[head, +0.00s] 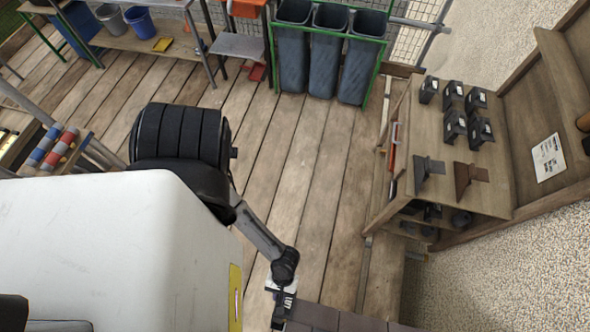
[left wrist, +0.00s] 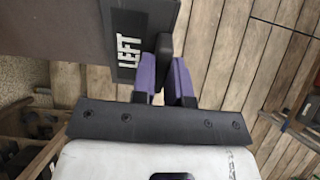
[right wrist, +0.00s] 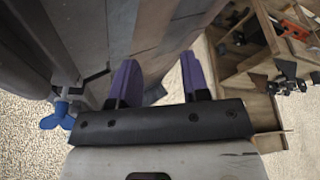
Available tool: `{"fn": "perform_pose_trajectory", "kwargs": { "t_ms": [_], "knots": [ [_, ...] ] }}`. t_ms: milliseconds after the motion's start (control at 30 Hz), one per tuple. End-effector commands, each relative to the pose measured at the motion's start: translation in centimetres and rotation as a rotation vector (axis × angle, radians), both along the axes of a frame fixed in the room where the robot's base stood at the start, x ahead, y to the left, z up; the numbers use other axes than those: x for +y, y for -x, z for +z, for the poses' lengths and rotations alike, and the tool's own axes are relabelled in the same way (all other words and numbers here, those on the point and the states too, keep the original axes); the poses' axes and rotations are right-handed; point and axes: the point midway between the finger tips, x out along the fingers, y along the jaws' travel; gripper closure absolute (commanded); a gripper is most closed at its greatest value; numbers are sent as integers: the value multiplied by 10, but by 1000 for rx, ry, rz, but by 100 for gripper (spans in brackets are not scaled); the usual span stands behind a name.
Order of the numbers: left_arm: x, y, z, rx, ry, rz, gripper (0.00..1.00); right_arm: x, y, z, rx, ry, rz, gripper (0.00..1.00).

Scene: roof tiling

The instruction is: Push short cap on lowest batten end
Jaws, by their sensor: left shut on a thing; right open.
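A dark cap (left wrist: 130,44) with LEFT printed in white shows in the left wrist view, against the edge of the brown roof tiles (left wrist: 55,30). It also shows in the head view (head: 288,308), at the left end of the tile row (head: 345,322). My left gripper (left wrist: 165,70) is shut on a dark upright part of the cap, between its purple fingers. My right gripper (right wrist: 160,75) is open, its purple fingers apart, near the grey-brown tiles (right wrist: 145,30). It does not show in the head view. The batten end behind the cap is hidden.
A wooden bench (head: 445,135) at the right holds several black caps (head: 455,127), a dark ridge piece (head: 428,170) and a brown one (head: 468,180). Three dark bins (head: 328,55) stand at the back. A blue wing-shaped part (right wrist: 57,117) is left of my right gripper. The plank floor between is clear.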

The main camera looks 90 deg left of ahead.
Motion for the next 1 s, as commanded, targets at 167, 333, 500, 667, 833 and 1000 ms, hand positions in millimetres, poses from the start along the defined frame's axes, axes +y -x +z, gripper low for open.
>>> {"fn": "perform_pose_trajectory", "kwargs": {
  "t_ms": [167,333,500,667,833,1000],
  "knots": [
    [0,0,0,0,0,0,75,-1,0,0,0,2,2,57],
    [0,0,0,0,0,0,59,-2,0,0,0,7,5,57],
    [0,0,0,0,0,0,56,-3,0,0,0,11,7,57],
    [0,0,1,0,0,0,56,-3,0,1,0,11,7,57],
    [3,-1,6,1,0,1,56,-3,0,6,0,9,5,57],
    [7,-2,14,1,0,2,56,-2,0,16,0,5,4,57]
  ]
}}
